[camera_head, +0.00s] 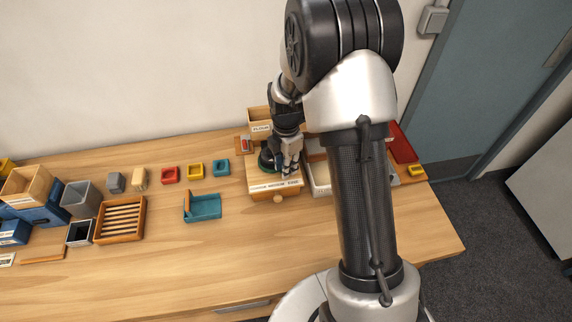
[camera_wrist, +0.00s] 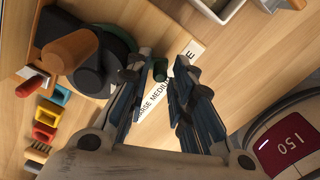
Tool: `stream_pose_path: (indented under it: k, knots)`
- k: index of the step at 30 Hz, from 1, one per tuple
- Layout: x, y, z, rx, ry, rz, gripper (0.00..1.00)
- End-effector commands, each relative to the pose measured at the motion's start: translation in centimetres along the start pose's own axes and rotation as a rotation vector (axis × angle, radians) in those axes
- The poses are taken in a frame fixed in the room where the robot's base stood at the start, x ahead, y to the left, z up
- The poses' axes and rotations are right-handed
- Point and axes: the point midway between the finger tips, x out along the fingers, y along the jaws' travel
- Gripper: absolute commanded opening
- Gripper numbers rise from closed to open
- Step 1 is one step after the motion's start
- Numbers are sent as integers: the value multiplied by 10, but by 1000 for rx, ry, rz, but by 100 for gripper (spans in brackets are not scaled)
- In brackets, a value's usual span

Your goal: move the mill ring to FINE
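The mill (camera_head: 275,189) is a wooden box with a COARSE MEDIUM FINE label (camera_wrist: 155,102) along its front top edge. Its dark green ring (camera_head: 266,160) lies on top, largely covered by my gripper and a black hub (camera_wrist: 88,77) in the wrist view. A green peg (camera_wrist: 184,67) stands out over the label near the end of MEDIUM; whether it is exactly at a mark cannot be told. My gripper (camera_wrist: 168,60) points down over the label and is open, its fingertips on either side of the peg. Contact with it is not clear.
A wooden crank knob (camera_wrist: 68,51) rises beside my fingers. A FLOUR box (camera_head: 260,121) stands behind the mill. A teal holder (camera_head: 203,206) and small coloured blocks lie left. A white tray (camera_head: 320,181) is right of the mill. The table front is clear.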

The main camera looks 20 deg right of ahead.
Motion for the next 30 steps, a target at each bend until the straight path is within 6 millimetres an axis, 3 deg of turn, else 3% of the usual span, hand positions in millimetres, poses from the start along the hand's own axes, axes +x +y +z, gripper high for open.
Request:
stream_pose_path:
  k: [15, 21, 30]
  knots:
    - [-97, 1, 0, 0, -2, 5, 21]
    - [-115, 0, 0, 0, -1, 2, 21]
    - [-117, 0, 0, 0, -1, 1, 21]
